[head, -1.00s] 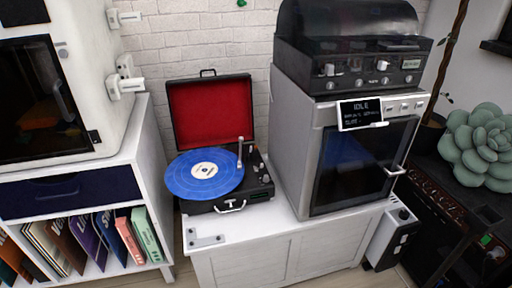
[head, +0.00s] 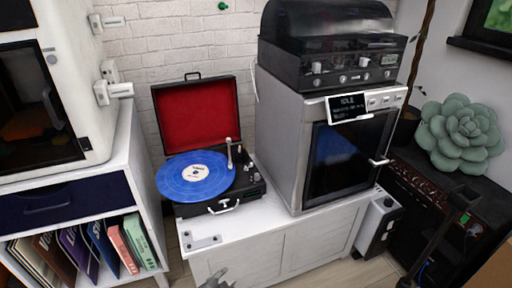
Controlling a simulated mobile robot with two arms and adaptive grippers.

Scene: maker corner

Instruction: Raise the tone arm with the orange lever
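The record player (head: 222,208) stands on the white cabinet with its red-lined lid open. A blue record (head: 180,182) lies on its platter. The pale tone arm (head: 229,155) is at the right of the record. Whether its tip touches the record is too small to tell. Small controls sit right of the tone arm, but I cannot make out an orange lever. A grey gripper tip, seemingly my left gripper (head: 215,279), shows at the bottom edge, well below the player. A dark shape at the lower right seems to be my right gripper (head: 407,283). Neither one's opening is clear.
A silver oven-like machine (head: 292,150) with a black unit on top stands close right of the player. A shelf with records stands left.

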